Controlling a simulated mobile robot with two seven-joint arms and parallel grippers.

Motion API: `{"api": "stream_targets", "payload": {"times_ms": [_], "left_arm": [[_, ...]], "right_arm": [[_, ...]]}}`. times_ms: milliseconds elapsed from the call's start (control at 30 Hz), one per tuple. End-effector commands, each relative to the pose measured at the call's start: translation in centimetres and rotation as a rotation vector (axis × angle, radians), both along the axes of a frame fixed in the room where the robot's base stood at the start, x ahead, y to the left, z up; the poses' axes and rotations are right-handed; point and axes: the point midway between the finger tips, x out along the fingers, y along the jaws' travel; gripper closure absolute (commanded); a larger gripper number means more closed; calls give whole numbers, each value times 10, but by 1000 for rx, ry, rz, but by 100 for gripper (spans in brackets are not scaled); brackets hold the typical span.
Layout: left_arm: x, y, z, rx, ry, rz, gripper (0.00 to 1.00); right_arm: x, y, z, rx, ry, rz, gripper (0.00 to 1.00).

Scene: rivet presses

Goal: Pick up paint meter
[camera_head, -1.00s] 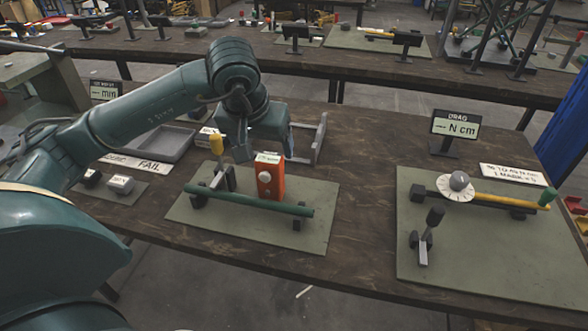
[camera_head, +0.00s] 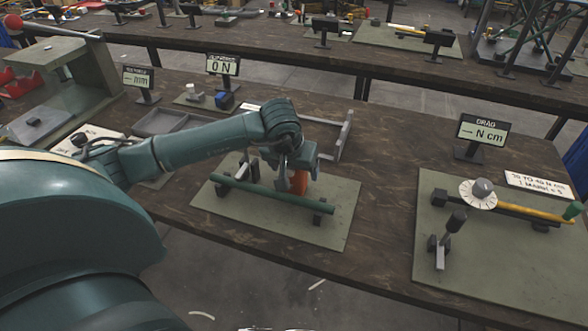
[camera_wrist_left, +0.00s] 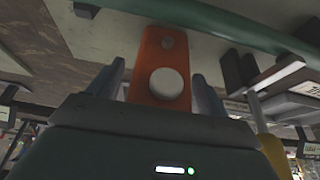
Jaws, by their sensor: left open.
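The paint meter is an orange box (camera_head: 299,184) on a green-grey mat (camera_head: 335,222), mostly hidden behind my left gripper (camera_head: 288,178) in the head view. In the left wrist view the orange meter (camera_wrist_left: 151,48), with a round white knob on its face, lies between the two fingers of my left gripper (camera_wrist_left: 158,84). The fingers are open, one on each side, with gaps showing beside the meter. My right gripper is not in view.
A green bar (camera_head: 270,195) on dark supports runs along the mat in front of the meter. A grey bracket (camera_head: 343,138) stands behind. A grey tray (camera_head: 160,122) is to the left. The "DRAG" display (camera_head: 483,131) and another mat with a dial (camera_head: 478,193) are at right.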

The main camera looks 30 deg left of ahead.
Motion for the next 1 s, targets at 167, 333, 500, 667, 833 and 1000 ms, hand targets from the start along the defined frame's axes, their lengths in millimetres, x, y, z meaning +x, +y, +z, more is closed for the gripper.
{"api": "stream_targets", "payload": {"times_ms": [167, 333, 500, 667, 833, 1000], "left_arm": [[1, 0, -2, 0, -1, -1, 22], [1, 0, -1, -1, -1, 0, 31], [1, 0, -1, -1, -1, 0, 45], [0, 0, -1, -1, -1, 0, 58], [1, 0, -1, -1, -1, 0, 72], [1, 0, -1, -1, -2, 1, 78]], "right_arm": [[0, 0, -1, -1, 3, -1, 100], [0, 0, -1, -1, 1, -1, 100], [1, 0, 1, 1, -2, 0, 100], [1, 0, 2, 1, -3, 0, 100], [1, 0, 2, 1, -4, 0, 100], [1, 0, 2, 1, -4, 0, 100]]}}
